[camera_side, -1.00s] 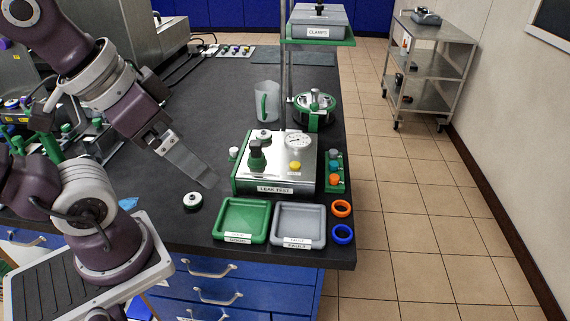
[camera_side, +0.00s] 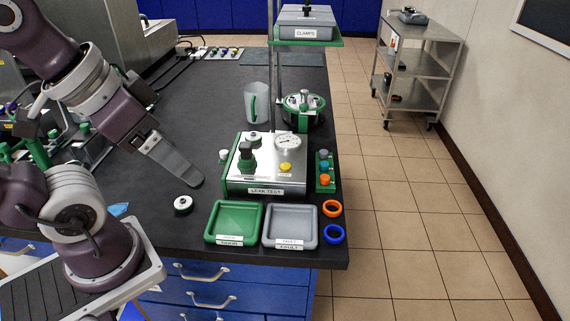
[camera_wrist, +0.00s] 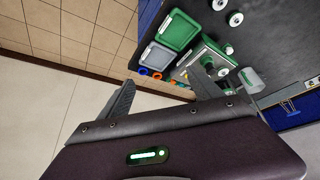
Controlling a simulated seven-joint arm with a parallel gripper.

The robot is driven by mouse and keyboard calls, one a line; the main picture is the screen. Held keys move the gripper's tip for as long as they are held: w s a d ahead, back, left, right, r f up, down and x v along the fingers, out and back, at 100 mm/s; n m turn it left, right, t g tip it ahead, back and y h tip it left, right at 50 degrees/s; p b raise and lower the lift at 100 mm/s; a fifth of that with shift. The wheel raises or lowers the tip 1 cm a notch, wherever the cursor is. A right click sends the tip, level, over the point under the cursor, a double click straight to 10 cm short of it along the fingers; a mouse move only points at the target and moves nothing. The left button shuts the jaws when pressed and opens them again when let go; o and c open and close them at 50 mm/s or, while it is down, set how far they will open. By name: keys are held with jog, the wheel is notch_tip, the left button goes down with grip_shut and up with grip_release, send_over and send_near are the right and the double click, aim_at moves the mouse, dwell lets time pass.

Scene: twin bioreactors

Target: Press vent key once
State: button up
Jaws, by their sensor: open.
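The leak test box (camera_side: 233,182) stands on the dark bench, silver on top with green edges. It carries a yellow key (camera_side: 286,167), a round gauge (camera_side: 288,142) and a dark-and-green knob (camera_side: 246,158). A small label by the yellow key is too small to read, so I cannot confirm that it is the vent key. My gripper (camera_side: 196,183) is left of the box, apart from it and touching nothing. In the wrist view my gripper (camera_wrist: 160,88) has its two fingers spread and empty. There the right finger partly hides the box (camera_wrist: 206,52).
A green tray (camera_side: 208,232) and a grey tray (camera_side: 267,238) lie in front of the box. Orange (camera_side: 332,208) and blue (camera_side: 334,234) rings lie right of them. A white-topped puck (camera_side: 183,204) sits left. A jug (camera_side: 257,103) and lidded pot (camera_side: 303,112) stand behind.

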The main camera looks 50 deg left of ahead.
grip_shut()
dwell(1.4)
